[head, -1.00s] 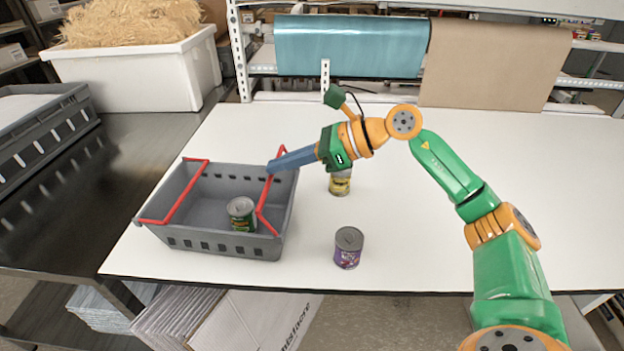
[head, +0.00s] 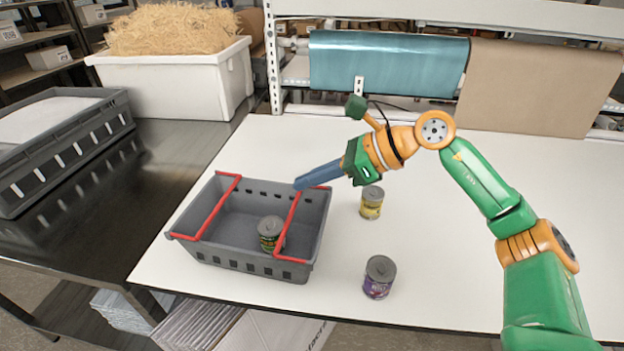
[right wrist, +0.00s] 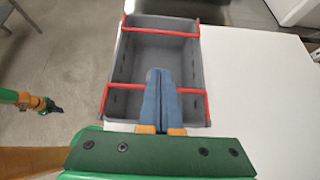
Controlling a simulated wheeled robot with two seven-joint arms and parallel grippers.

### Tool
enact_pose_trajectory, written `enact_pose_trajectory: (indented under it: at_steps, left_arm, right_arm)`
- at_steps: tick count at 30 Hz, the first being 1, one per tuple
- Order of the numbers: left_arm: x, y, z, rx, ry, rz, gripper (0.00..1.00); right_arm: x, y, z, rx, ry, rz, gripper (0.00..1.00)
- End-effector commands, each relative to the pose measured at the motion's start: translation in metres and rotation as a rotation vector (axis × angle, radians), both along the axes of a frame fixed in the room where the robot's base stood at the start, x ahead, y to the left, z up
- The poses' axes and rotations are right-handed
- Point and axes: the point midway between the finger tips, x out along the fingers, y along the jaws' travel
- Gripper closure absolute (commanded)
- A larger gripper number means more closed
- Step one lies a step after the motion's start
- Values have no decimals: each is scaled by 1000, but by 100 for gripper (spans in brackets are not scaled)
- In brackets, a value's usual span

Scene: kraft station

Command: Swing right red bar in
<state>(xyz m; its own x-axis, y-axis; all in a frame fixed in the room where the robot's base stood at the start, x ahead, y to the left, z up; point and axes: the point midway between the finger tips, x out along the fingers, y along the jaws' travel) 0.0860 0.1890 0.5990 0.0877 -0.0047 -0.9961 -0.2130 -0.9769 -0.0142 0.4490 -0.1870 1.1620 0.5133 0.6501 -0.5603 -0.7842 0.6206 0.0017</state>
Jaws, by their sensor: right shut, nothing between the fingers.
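The grey crate (head: 251,262) stands on the white table with two red bars across its opening. The right red bar (head: 288,226) lies inward of the right wall, across the opening, with its arms reaching back to that wall. It is the nearer bar in the right wrist view (right wrist: 118,87). My right gripper (head: 298,184) is shut and empty, its blue fingers reaching over the crate at this bar's far end; contact is unclear. The left red bar (head: 220,207) lies inward of the left wall. My left arm shows small in the right wrist view (right wrist: 28,99); its fingers are unclear.
A green can (head: 269,228) is inside the crate, partly behind the right bar. A yellow can (head: 371,203) and a purple can (head: 379,277) stand on the white table (head: 450,285) right of the crate. A dark bench (head: 150,180) lies left.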

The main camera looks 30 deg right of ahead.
Motion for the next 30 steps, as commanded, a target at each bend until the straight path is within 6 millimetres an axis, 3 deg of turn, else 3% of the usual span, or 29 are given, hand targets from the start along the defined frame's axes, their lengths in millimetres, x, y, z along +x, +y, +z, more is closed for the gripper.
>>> enact_pose_trajectory:
  at_steps: [5,11,13,21,30]
  left_arm:
    - [0,0,5,0,0,0,100]
    - [0,0,44,0,0,0,100]
    - [1,0,34,1,-2,0,100]
    - [1,1,32,2,-2,0,100]
    - [1,1,32,1,-2,0,100]
  right_arm:
    - [0,-1,6,0,0,-1,100]
    - [-6,-5,53,-1,0,-1,100]
    - [3,7,57,4,-6,5,100]
    - [29,40,96,1,-2,3,100]
    - [39,51,110,-1,2,-1,100]
